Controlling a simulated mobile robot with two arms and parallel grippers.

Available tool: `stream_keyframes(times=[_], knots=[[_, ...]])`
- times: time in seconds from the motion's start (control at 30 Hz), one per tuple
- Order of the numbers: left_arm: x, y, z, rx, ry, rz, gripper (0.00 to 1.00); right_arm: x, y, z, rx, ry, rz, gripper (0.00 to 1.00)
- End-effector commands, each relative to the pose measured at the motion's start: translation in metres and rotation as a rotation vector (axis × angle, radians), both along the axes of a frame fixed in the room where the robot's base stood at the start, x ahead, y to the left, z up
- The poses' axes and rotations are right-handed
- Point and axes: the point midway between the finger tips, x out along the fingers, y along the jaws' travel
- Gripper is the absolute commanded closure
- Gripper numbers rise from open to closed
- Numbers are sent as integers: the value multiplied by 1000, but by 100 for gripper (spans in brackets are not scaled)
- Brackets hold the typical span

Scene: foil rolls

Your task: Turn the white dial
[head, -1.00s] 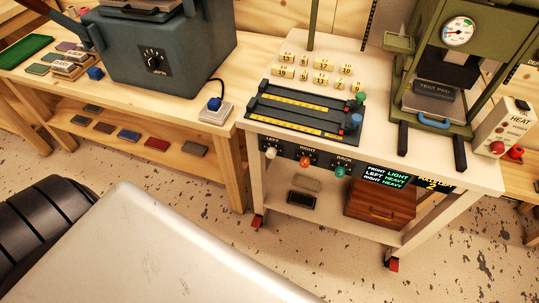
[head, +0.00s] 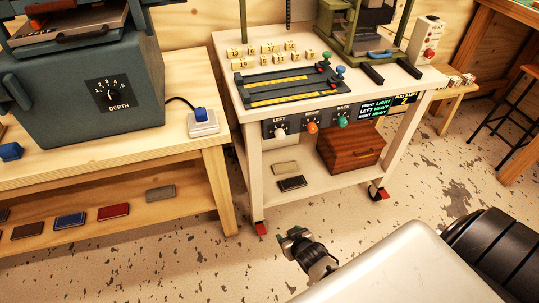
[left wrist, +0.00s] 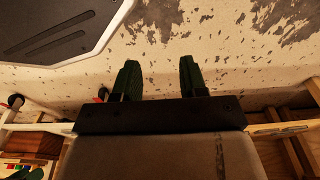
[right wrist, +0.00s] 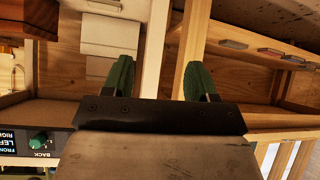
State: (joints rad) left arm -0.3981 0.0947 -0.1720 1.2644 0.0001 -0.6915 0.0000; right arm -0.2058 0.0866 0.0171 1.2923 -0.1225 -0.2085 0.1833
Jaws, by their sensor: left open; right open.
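The white dial (head: 280,131) sits under the label LEFT on the black front panel of the white cart, at the left end of a row of dials. An orange dial (head: 312,127) and a green dial (head: 343,121) are to its right. My right gripper (head: 293,236) is low in front of the cart, below and apart from the white dial. Its fingers are open and empty in the right wrist view (right wrist: 158,72). My left gripper (left wrist: 158,70) is open and empty, shown only in the left wrist view, over speckled floor.
A wooden bench (head: 205,155) with a blue-grey press (head: 85,95) stands left of the cart. The cart (head: 222,62) carries a ruled black fixture (head: 290,84) and a green press; a wooden box (head: 352,148) is on its lower shelf. The floor in front is clear.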

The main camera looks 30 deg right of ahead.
Motion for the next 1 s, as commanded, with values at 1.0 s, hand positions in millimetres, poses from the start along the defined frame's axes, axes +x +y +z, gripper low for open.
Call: stream_keyframes(times=[1.0], knots=[[66,-9,101,-9,-93,18,57,183,-91,219,-48,-689,-149,42]])
